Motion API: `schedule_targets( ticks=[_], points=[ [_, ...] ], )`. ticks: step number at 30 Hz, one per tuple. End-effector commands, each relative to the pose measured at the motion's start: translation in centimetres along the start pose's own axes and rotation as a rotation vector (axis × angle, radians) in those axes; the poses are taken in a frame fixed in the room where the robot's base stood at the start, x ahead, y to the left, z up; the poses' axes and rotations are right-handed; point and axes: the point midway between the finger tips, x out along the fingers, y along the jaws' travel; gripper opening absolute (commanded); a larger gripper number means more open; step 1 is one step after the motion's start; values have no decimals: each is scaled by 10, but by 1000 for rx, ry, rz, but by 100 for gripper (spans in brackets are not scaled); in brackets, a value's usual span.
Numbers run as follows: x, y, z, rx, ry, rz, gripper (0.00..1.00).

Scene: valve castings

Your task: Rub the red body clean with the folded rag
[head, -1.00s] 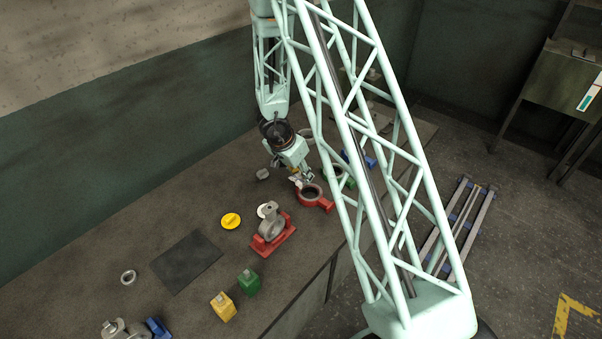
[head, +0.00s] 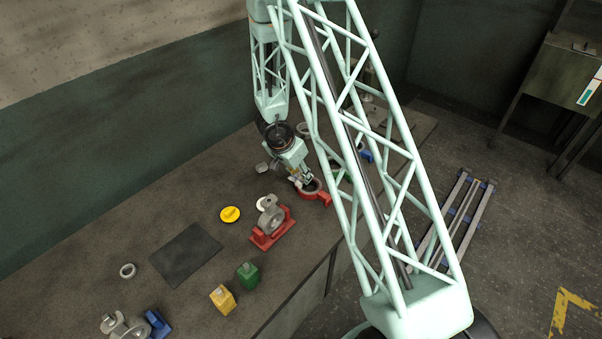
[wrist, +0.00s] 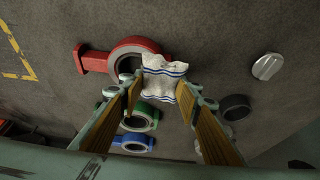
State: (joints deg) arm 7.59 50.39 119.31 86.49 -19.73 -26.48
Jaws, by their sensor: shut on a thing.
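The red body (wrist: 132,60) is a ring-shaped casting with a square stub, lying on the bench; it also shows in the head view (head: 326,198), partly behind my gripper. The folded rag (wrist: 165,78) is white with blue stripes. My gripper (wrist: 163,97) is shut on the rag, which sticks out past the fingertips. In the wrist view the rag overlaps the ring's edge; I cannot tell whether they touch. In the head view my gripper (head: 307,182) is at the red ring, and the rag is hard to make out.
A green ring (wrist: 141,118) and a blue ring (wrist: 133,142) lie near the red body. A grey knob (wrist: 267,66) and a dark ring (wrist: 235,107) are to the right. A red stand with a grey casting (head: 270,220) and a yellow disc (head: 230,214) are near. The dark mat (head: 186,254) is bare.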

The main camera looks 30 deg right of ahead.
Motion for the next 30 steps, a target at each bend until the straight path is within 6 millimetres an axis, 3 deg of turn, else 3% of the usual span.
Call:
schedule_targets(
  ticks=[30],
  points=[
    [-3, 0, 8, 0, 0, 0, 21]
  ],
)
